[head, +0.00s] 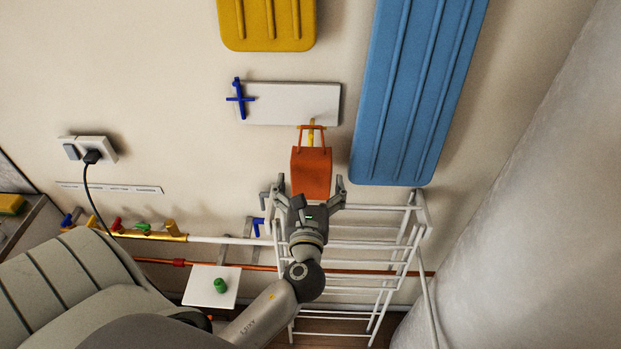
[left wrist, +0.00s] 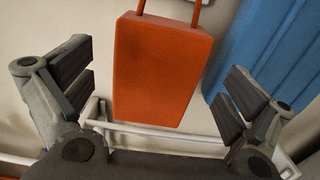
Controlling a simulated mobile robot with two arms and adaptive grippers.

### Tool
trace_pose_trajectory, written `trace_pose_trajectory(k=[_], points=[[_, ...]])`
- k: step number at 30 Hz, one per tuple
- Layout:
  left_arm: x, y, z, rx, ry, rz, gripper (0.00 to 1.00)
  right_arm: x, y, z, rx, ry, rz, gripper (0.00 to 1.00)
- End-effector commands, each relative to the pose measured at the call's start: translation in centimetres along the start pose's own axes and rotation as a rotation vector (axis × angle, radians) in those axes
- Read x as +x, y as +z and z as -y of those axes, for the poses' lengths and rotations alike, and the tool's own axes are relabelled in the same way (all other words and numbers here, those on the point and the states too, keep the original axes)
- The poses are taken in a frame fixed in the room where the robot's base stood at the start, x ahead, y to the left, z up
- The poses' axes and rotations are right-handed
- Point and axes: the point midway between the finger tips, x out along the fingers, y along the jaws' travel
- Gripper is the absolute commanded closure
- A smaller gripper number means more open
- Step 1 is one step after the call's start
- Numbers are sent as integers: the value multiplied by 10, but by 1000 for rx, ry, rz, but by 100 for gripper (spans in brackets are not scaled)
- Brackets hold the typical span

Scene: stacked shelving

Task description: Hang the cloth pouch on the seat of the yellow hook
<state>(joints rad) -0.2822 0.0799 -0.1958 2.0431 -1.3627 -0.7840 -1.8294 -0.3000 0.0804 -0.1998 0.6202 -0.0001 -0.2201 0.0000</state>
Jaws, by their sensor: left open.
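The orange cloth pouch (head: 311,172) hangs upright against the wall in the head view, its strap loop at the yellow hook (head: 311,123). The strap appears to rest on the hook, though the exact contact is too small to tell. The hook comes out of a white plate (head: 280,104). My left gripper (head: 309,183) is open, with one finger on each side of the pouch's lower part. In the left wrist view the pouch (left wrist: 160,70) shows between the spread fingers, with visible gaps on both sides. The hook is out of that view. My right gripper is not in view.
A blue hook (head: 240,99) is on the plate's left end. A long blue panel (head: 415,90) is close on the right, and a yellow panel (head: 266,25) is above. A white wire rack (head: 365,243) is below. An outlet with a black plug (head: 92,156) is at left.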

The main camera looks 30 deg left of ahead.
Motion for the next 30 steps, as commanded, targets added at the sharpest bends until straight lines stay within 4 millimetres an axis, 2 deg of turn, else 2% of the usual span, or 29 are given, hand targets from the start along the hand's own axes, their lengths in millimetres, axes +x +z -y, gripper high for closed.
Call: trace_pose_trajectory(k=[5,20,25,30], points=[[-6,0,0,0,0,0,0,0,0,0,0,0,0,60],[-9,-1,0,0,-1,-1,0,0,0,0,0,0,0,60],[-27,-2,0,1,-2,-4,0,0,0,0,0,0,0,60],[-62,-2,0,1,-1,-6,0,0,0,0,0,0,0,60]])
